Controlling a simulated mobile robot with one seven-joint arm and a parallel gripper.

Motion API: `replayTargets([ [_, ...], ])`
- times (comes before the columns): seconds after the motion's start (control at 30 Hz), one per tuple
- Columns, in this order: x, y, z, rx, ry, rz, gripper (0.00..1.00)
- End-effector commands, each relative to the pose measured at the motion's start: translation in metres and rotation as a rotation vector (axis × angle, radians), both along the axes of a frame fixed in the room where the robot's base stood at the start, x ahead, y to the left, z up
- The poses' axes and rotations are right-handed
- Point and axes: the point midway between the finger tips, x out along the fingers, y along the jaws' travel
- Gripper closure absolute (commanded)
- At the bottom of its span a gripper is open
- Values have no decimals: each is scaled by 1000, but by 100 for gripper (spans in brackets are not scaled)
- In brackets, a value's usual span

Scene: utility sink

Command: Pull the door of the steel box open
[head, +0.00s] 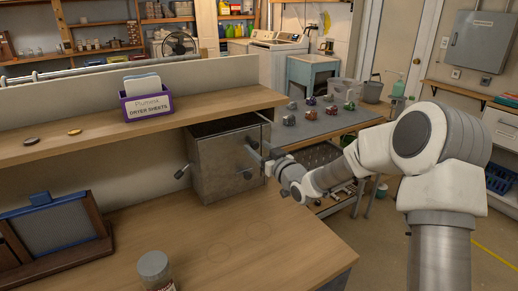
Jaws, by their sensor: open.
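The steel box (222,168) stands on the lower wooden counter, under the right end of the raised wooden shelf. Its grey metal front faces me. I cannot tell how far the door stands from the box. My gripper (262,159) is open at the box's right side, with its fingers pointing left close to the metal. I cannot tell whether they touch it. Nothing shows between the fingers.
The raised shelf (60,141) holds a purple dryer-sheet box (147,105) and two small discs. A lidded jar (154,269) and a framed board (55,231) stand on the lower counter (262,255), which is otherwise clear before the box. A grey table (345,123) with several small objects stands behind my arm.

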Motion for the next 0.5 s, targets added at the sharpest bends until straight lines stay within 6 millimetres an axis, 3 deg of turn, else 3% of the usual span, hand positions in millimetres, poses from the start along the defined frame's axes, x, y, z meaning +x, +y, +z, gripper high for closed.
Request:
replayTargets([
  [0.17,0,0,0,0,0,0,38],
  [0.5,0,0,0,0,0,0,99],
])
